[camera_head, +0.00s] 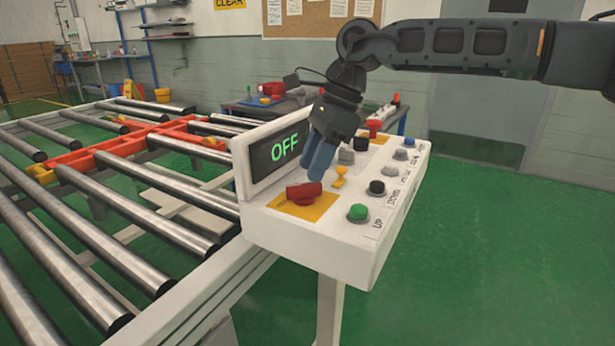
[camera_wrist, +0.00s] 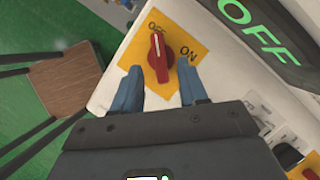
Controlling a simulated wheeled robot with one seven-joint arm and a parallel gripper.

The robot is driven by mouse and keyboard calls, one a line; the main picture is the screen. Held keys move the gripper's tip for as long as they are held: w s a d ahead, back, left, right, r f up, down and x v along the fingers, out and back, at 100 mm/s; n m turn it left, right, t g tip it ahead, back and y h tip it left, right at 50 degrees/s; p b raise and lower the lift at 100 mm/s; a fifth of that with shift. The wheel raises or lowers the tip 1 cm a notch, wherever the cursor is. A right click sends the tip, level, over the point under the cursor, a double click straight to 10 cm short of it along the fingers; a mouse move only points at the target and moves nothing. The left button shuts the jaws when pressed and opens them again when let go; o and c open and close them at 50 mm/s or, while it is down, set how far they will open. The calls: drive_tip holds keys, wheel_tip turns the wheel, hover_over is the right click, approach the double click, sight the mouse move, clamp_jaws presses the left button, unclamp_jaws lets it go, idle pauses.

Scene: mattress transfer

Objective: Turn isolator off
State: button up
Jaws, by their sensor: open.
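The isolator is a red rotary knob (camera_head: 304,193) on a yellow plate (camera_head: 318,212) at the near left corner of the white control panel. In the wrist view the red knob (camera_wrist: 160,57) has its white pointer line toward the OFF label, and ON is printed at the other side. The panel's display (camera_head: 279,152) reads OFF in green. My gripper (camera_head: 320,158) is open just above the knob, pointing down at it. In the wrist view its blue fingers (camera_wrist: 160,88) stand apart on either side of the knob's near end, with nothing held.
The panel (camera_head: 330,250) also carries a green UP button (camera_head: 358,213), a black button (camera_head: 377,188), a small yellow key-like part (camera_head: 340,176) and a second red knob (camera_head: 373,126). A roller conveyor (camera_head: 130,260) stands at left. Green floor (camera_head: 480,270) at right is clear.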

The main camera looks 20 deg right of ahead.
drive_tip(key=shift+v, duration=1.65)
drive_tip(key=shift+a, duration=0.1)
